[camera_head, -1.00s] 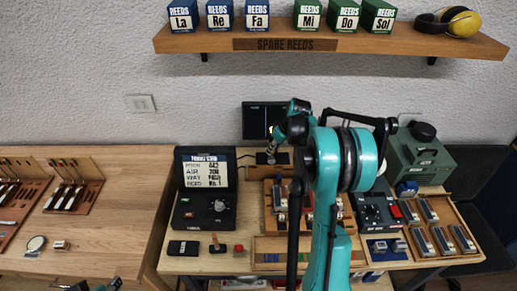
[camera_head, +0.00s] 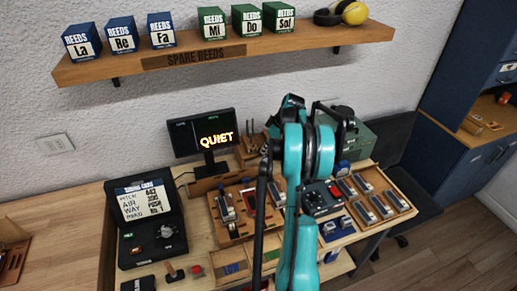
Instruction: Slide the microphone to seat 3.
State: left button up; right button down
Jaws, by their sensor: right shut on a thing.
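My right arm rises through the middle of the head view, and its teal and black joints cover much of the bench. My right gripper (camera_head: 272,137) is at the back of the bench, just right of the dark screen, mostly hidden by the arm. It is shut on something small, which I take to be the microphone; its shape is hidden. I cannot make out the numbered seats. A wooden tray (camera_head: 232,236) with metal reed pieces lies in front of the screen. My left gripper is not in view.
The dark screen (camera_head: 183,137) shows "QUIET" in yellow. A tuning console (camera_head: 150,245) stands at the left, and a black box with a red button (camera_head: 320,198) at the right. A wooden reed rack (camera_head: 395,197) is right of it. A spare-reeds shelf (camera_head: 130,70) hangs above.

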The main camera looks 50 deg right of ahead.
jog(key=shift+s+d, duration=0.1)
jog(key=shift+d, duration=0.1)
jog(key=c, duration=1.7)
grip_release()
jog(key=o, duration=0.3)
jog(key=shift+o, duration=0.2)
jog(key=shift+s+d, duration=0.1)
jog(key=shift+r, duration=0.15)
jog(key=v, duration=1.1)
jog(key=shift+s+r, duration=0.2)
jog(key=shift+r, duration=0.15)
